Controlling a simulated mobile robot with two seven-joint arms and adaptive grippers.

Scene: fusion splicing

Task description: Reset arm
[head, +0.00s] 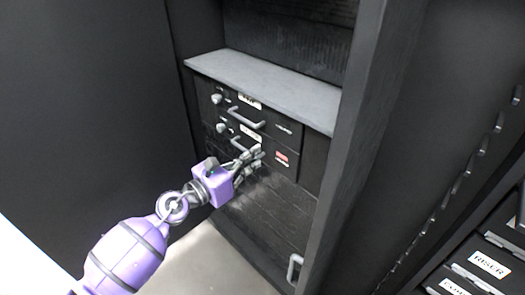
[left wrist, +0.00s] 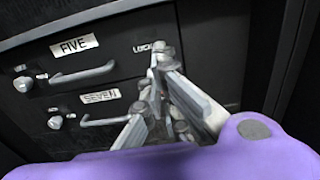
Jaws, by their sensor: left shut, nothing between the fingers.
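My left arm reaches in from the lower left in the head view. Its gripper (head: 247,160) is shut and empty, in front of the lower part of the cabinet's drawer stack. In the left wrist view the gripper's fingers (left wrist: 155,92) are in front of the drawer faces. The upper drawer handle (head: 246,117) is under a label reading FIVE (left wrist: 73,46). The lower drawer handle (left wrist: 105,121) is under a label reading SEVEN (left wrist: 99,96), and the fingers overlap its right end in view. I cannot tell whether they touch it. My right gripper is out of view.
A grey shelf (head: 268,88) lies above the drawers. A dark upright cabinet side (head: 350,165) stands to the right of the gripper. Further right are drawers, one labelled RISER (head: 489,264). Pale floor (head: 195,265) shows below the arm.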

